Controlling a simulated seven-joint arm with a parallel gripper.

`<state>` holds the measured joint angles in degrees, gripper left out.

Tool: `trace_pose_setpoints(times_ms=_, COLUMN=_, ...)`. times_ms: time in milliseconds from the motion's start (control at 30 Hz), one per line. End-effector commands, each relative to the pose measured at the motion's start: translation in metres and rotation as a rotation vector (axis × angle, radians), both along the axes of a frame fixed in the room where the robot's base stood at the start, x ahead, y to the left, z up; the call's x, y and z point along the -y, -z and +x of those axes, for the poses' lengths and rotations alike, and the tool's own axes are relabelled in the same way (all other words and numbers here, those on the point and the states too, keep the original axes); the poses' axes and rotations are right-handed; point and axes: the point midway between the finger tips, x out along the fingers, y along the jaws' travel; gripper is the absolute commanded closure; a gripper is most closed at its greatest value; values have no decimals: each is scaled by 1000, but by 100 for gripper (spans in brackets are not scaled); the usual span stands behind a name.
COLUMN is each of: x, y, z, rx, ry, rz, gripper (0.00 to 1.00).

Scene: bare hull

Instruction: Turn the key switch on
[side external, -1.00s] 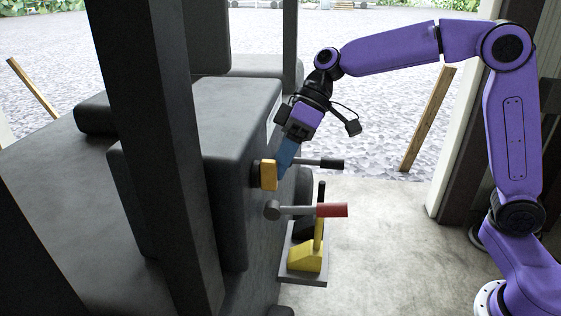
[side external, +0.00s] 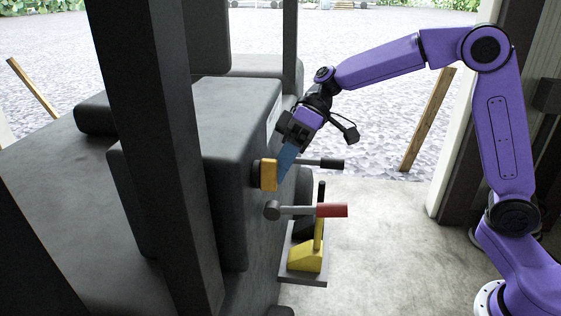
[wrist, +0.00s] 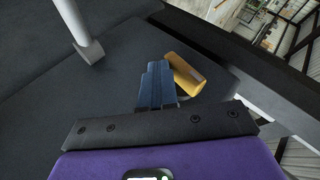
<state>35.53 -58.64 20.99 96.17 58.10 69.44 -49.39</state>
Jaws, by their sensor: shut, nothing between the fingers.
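The key switch shows as an orange-yellow block (side external: 269,175) on a dark round mount on the side of the dark grey machine body. My gripper (side external: 284,174) is shut with nothing between its blue fingers. It slants down to the left, with its fingertips close beside the right side of the orange block. In the wrist view the shut blue fingers (wrist: 156,82) lie just left of the orange block (wrist: 186,74). Whether they touch it I cannot tell.
A grey lever with a red grip (side external: 331,210) sticks out below the switch. A black-gripped lever (side external: 331,163) sticks out behind my fingers. A yellow lever base (side external: 305,258) stands lower on a grey plate. Concrete floor to the right is clear.

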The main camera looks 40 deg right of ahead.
Motion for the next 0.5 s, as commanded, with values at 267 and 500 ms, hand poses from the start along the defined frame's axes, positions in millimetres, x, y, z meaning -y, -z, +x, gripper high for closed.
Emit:
trace_pose_setpoints(times_ms=267, x=-2, y=8, z=-2, rx=-143, ry=-1, rz=137, gripper=100)
trace_pose_setpoints(times_ms=500, x=-4, y=13, z=-3, rx=-265, ry=1, rz=260, gripper=100)
